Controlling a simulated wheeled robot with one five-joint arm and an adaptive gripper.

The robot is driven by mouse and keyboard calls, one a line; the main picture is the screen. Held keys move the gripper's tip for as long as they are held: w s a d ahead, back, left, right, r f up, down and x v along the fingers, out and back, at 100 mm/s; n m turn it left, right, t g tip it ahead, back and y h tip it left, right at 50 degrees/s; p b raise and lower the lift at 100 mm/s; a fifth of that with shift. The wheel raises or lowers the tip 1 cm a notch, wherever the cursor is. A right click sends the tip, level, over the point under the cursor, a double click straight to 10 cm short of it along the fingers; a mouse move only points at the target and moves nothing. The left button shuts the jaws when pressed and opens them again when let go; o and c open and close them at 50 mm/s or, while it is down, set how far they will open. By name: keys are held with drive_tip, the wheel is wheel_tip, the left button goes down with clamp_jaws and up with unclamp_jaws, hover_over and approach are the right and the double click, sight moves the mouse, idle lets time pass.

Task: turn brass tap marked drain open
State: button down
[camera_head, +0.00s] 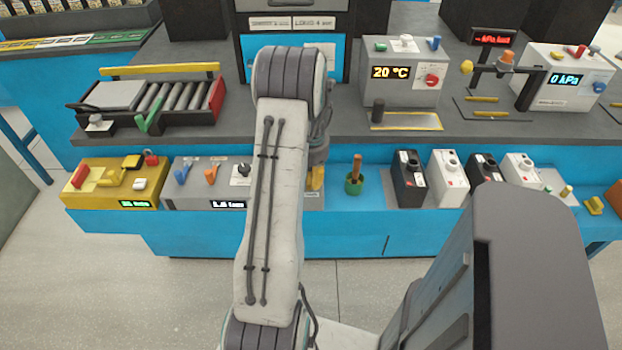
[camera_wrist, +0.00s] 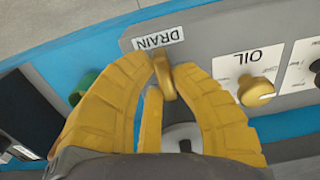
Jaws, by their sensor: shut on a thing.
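The brass tap (camera_wrist: 163,76) stands out from a grey panel below the white label DRAIN (camera_wrist: 158,39), which reads upside down in the wrist view. My gripper (camera_wrist: 165,70) has its yellow fingers closed on both sides of the tap, with the tips close to the panel. The tap's handle looks roughly in line with the fingers; its lower part is partly hidden by them. In the head view my gripper (camera_head: 316,178) shows only as a bit of yellow behind my arm, at the front of the bench, and the tap is hidden there.
A brass knob (camera_wrist: 256,92) marked OIL sits to the right in the wrist view. A green pot (camera_head: 354,184) stands right of my gripper in the head view. Black and white boxes (camera_head: 448,177) stand further right, and a grey unit (camera_head: 210,183) with knobs stands left.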

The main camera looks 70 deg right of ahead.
idle(0.4)
drive_tip(key=c, duration=1.1)
unclamp_jaws()
drive_tip(key=shift+o, duration=0.2)
wheel_tip(320, 180, up, 12)
